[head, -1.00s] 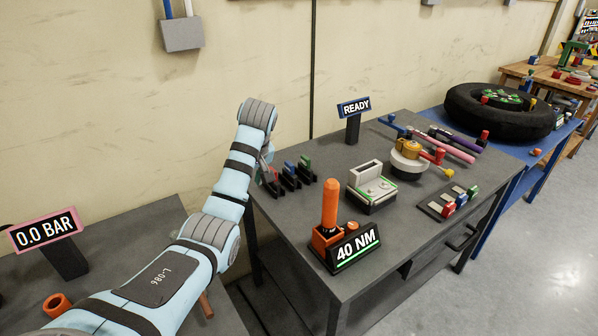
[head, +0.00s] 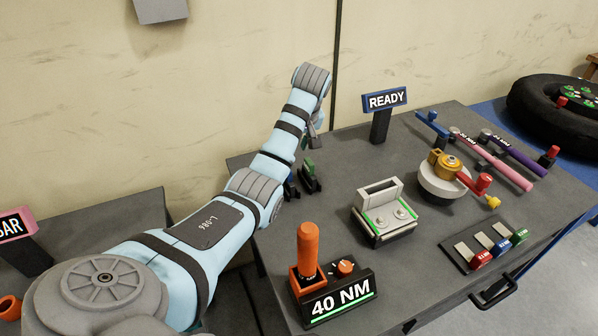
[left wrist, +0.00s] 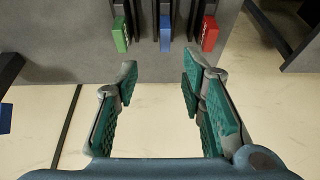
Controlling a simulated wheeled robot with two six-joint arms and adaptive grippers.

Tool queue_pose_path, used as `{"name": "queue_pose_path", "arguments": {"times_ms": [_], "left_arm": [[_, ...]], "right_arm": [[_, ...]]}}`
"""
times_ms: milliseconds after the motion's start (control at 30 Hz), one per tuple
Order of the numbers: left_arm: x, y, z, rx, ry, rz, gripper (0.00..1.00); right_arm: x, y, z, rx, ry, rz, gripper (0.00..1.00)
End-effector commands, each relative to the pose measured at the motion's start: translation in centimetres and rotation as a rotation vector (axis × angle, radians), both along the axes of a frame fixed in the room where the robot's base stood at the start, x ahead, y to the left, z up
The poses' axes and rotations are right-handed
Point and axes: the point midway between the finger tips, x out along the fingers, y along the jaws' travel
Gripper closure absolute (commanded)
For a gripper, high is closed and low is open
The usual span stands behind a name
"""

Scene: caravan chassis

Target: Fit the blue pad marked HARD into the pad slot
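My left gripper (left wrist: 160,88) is open and empty in the left wrist view, its green-lined fingers apart. Beyond the fingertips, a green piece (left wrist: 120,34), a blue piece (left wrist: 166,32) and a red piece (left wrist: 209,34) stand in black holders. The blue piece lies ahead of the finger gap, apart from it. In the head view the arm hides part of this rack and most of the gripper. A blue-ended block (head: 518,235) also lies between red and green ones on a tray. Markings are too small to read. A grey slotted fixture (head: 384,213) stands mid-bench. My right gripper is not in view.
An orange-handled tool on a 40 NM stand (head: 338,298) is at the bench front. A READY sign (head: 385,101) stands behind. A round white unit with a yellow top (head: 443,180) and pink and purple bars (head: 498,166) are to the right.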

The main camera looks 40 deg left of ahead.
Motion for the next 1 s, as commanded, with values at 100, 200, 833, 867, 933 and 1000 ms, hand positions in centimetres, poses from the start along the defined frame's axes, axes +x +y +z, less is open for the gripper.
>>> {"name": "queue_pose_path", "arguments": {"times_ms": [100,200,833,867,933,1000], "left_arm": [[0.5,1.0,-3.3,-0.001,0.007,0.0,0.63],[1.1,1.9,-5.8,-0.001,0.007,0.0,0.63],[2.6,4.5,-12.2,0.001,0.003,0.002,0.63],[2.6,4.6,-12.2,0.001,0.003,0.002,0.65],[2.6,4.5,-12.2,0.0,0.004,0.002,0.76],[2.6,4.5,-12.2,0.0,0.004,0.002,0.87]], "right_arm": [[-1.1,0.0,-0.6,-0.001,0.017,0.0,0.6],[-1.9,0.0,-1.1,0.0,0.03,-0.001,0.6],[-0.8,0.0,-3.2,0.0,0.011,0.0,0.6],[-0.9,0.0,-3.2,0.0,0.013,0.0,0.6],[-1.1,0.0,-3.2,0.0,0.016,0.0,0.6],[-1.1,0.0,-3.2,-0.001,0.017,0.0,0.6]]}}
